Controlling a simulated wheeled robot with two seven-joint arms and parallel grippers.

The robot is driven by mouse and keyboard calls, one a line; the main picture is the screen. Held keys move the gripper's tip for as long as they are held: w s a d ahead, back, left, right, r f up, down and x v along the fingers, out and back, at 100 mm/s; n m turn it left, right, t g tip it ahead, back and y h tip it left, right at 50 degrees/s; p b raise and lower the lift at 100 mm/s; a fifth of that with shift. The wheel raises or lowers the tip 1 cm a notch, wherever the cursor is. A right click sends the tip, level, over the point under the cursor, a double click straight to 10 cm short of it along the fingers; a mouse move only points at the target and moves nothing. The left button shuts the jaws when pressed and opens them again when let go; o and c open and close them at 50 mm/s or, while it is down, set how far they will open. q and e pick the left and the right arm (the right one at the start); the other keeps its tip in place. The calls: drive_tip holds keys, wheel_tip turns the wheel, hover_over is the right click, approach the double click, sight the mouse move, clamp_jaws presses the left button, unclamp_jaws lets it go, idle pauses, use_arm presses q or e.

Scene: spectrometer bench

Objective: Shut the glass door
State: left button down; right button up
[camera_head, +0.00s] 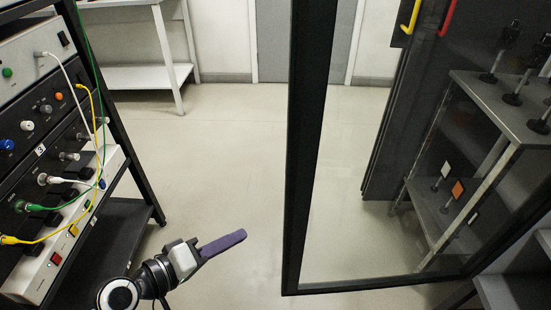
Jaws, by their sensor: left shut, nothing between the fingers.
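The glass door (308,150) has a black frame and a clear pane, and stands upright right of centre. Its left upright and bottom rail show; its top and right end are out of the picture. It appears to stand open, but its hinge side is not clear. My left gripper (224,243) is low in the centre, left of the door's upright, with clear floor showing between them. Its purple fingers are shut and empty, pointing right, apart from the door. My right gripper is not in view.
A black rack (130,180) with instruments and cables stands at left. A metal shelf unit (490,110) with small optical mounts shows through the pane. A white table (140,75) stands at the back. The floor (240,150) between rack and door is clear.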

use_arm(q)
drive_tip(key=w+r+n+h+p, duration=0.1)
drive_tip(key=w+r+n+h, duration=0.3)
drive_tip(key=r, duration=1.2)
drive_tip(key=w+d+m+p, duration=0.1)
drive_tip(key=w+d+p, duration=0.1)
drive_tip(key=w+d, duration=0.55)
drive_tip(key=shift+h, duration=0.4)
drive_tip(key=s, duration=0.1)
drive_tip(key=s+d+p, duration=0.1)
drive_tip(key=s, duration=0.1)
drive_tip(key=s+d, duration=0.1)
drive_tip(key=s, duration=0.1)
drive_tip(key=shift+s+f, duration=0.15)
drive_tip(key=shift+f, duration=0.05)
